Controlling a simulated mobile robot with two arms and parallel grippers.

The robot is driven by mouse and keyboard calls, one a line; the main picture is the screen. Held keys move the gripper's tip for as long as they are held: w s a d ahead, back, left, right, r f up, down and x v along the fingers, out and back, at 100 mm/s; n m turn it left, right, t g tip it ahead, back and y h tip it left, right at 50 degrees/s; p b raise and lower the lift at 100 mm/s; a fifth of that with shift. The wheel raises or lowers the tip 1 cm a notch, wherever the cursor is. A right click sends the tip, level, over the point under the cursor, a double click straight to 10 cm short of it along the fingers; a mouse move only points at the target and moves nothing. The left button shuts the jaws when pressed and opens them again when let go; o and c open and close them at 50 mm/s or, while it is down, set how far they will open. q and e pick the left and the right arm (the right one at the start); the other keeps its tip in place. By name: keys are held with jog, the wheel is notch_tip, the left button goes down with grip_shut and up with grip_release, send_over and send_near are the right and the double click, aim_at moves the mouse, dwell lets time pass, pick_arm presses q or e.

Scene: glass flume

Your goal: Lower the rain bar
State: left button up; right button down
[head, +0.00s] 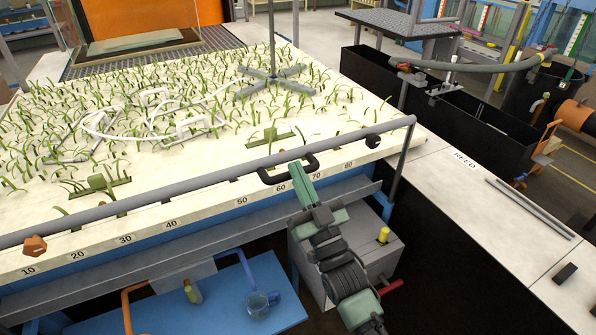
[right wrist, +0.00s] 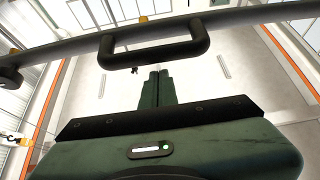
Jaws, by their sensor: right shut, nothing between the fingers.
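The rain bar (head: 180,190) is a long grey pipe running across the front edge of the planted bed, with a post at its right end. A black loop handle (head: 266,181) hangs on it right of the middle; in the right wrist view the handle (right wrist: 155,54) crosses just beyond my fingertips. My right gripper (head: 296,168) is shut and empty, its green fingers at the handle in the head view. In the right wrist view the fingers (right wrist: 158,75) point toward the handle; whether they touch it I cannot tell. My left gripper is not in view.
The pale bed (head: 225,152) carries green plant strips and a numbered scale along its front. Below are a grey box (head: 375,245) with a yellow knob and a blue shelf (head: 215,300) with a glass mug (head: 260,303). A pale ledge (head: 480,190) lies right.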

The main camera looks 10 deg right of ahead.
jog(key=shift+f, duration=0.5)
